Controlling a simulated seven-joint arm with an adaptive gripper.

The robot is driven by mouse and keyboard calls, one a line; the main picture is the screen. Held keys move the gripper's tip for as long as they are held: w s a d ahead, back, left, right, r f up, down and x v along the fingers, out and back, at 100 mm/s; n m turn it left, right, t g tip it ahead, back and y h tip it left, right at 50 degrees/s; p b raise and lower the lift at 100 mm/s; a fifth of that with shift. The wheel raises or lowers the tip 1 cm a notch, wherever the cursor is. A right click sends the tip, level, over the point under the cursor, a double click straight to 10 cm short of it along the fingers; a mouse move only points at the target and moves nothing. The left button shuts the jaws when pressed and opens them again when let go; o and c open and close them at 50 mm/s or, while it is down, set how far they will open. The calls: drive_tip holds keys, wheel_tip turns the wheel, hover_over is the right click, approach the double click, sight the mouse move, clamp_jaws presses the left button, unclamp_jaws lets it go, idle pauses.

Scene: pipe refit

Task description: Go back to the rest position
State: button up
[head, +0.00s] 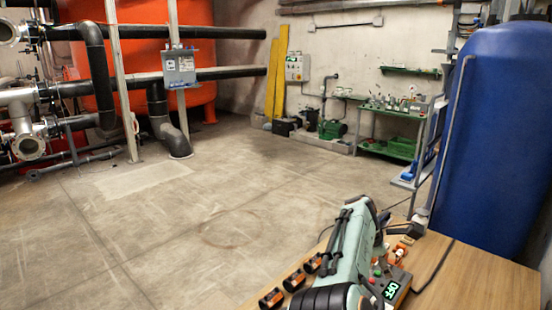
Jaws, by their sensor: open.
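My arm, pale teal with black parts, rises over the wooden table at the bottom centre of the head view. A dark part at its far end, just right of the arm, looks like my gripper (404,229). It is small and partly hidden, and its fingers cannot be made out clearly. It appears to be above the table's far edge, and I see nothing held in it.
The wooden table (480,279) carries a device with a green display (391,290), orange parts (401,250) and several black-and-orange cylinders (293,281). A tall blue tank (487,140) stands close on the right. Open concrete floor (215,220) lies left; pipework and an orange tank (140,65) stand beyond.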

drive_tip(key=s+a+r+m+t+y, duration=0.1)
drive_tip(key=s+a+r+m+y, duration=0.25)
drive_tip(key=s, duration=0.65)
drive_tip(key=s+a+r+m+y, duration=0.25)
drive_tip(key=s+a+r, duration=0.25)
drive_tip(key=s, duration=0.4)
drive_tip(key=s+a+f+m+g, duration=0.2)
drive_tip(key=s+a+f+m, duration=0.2)
drive_tip(key=s, duration=0.5)
drive_tip(key=s+a+f+m+g, duration=0.2)
drive_tip(key=s+f+m, duration=0.3)
drive_tip(key=s, duration=0.4)
drive_tip(key=shift+s+a+f+m, duration=0.3)
drive_tip(key=shift+a+m, duration=0.2)
drive_tip(key=shift+a, duration=0.4)
drive_tip(key=shift+w, duration=0.1)
